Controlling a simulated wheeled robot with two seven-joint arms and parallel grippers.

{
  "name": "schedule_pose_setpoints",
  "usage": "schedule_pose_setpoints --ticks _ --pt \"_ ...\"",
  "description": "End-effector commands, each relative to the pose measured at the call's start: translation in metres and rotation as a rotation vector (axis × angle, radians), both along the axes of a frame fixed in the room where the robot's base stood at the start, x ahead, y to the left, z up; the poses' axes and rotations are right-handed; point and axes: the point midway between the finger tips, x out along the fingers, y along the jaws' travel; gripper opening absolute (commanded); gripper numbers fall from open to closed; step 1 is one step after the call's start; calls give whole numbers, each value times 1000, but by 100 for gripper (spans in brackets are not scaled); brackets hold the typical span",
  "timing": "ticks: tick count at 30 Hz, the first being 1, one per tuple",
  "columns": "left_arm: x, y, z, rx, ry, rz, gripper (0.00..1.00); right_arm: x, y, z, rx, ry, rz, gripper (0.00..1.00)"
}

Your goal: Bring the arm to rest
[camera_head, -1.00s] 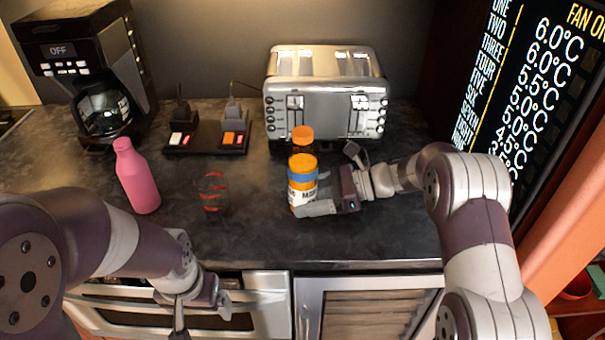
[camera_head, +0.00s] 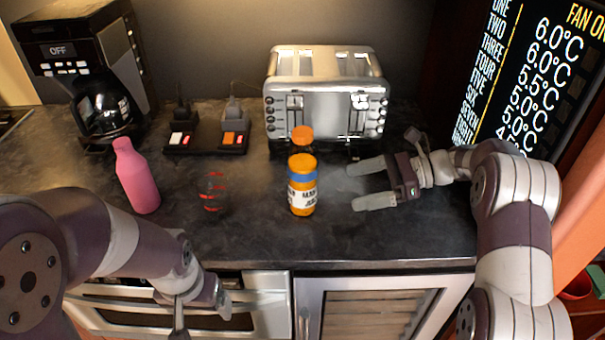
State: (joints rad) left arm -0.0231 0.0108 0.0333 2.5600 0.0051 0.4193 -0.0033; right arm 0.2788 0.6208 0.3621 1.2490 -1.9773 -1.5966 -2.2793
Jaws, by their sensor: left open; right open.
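My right gripper (camera_head: 371,184) is open and empty above the dark counter, its fingers pointing left. It is apart from an orange pill bottle (camera_head: 302,186) that stands upright to its left. A second orange-capped bottle (camera_head: 302,137) stands just behind that one, partly hidden by it. My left gripper (camera_head: 200,312) hangs low in front of the counter's front edge, by the oven front. Its fingertips are partly cut off by the bottom of the picture.
A pink bottle (camera_head: 136,178) and a clear glass with red marks (camera_head: 212,192) stand on the counter (camera_head: 260,232) at left. A toaster (camera_head: 326,100), a power strip (camera_head: 206,139) and a coffee maker (camera_head: 92,75) are behind. A dark display panel (camera_head: 530,75) rises at right.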

Motion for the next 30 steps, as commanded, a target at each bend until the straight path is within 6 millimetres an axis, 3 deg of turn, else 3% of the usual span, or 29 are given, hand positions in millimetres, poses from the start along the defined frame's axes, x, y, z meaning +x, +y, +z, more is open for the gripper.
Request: schedule_pose_setpoints --ticks 13,16,17,19,21,22,23,24,26,27,30 --pt "0 0 0 0 0 0 87 1 -1 2 1 2 -6 96" --pt "0 0 8 0 0 0 87 15 8 18 18 73 -133 96" --pt "0 0 13 0 0 0 87 25 12 28 36 130 -227 96" --pt "0 0 28 0 0 0 87 57 18 60 137 376 -575 96" --pt "0 0 45 0 0 0 87 79 0 85 356 777 -1036 96" --pt "0 0 52 0 0 0 87 78 -14 87 485 980 -1237 96" --pt "0 0 59 0 0 0 87 68 -30 83 629 1188 -1433 96" --pt "0 0 67 0 0 0 87 42 -51 72 848 1468 -1683 96" --pt "0 0 75 0 -1 0 87 -13 -71 48 1172 1811 -1991 96" --pt "0 0 78 0 -1 0 87 -50 -76 34 -1295 -1882 2048 96" --pt "0 0 85 0 0 0 87 -130 -75 13 -1196 -1512 1663 96"
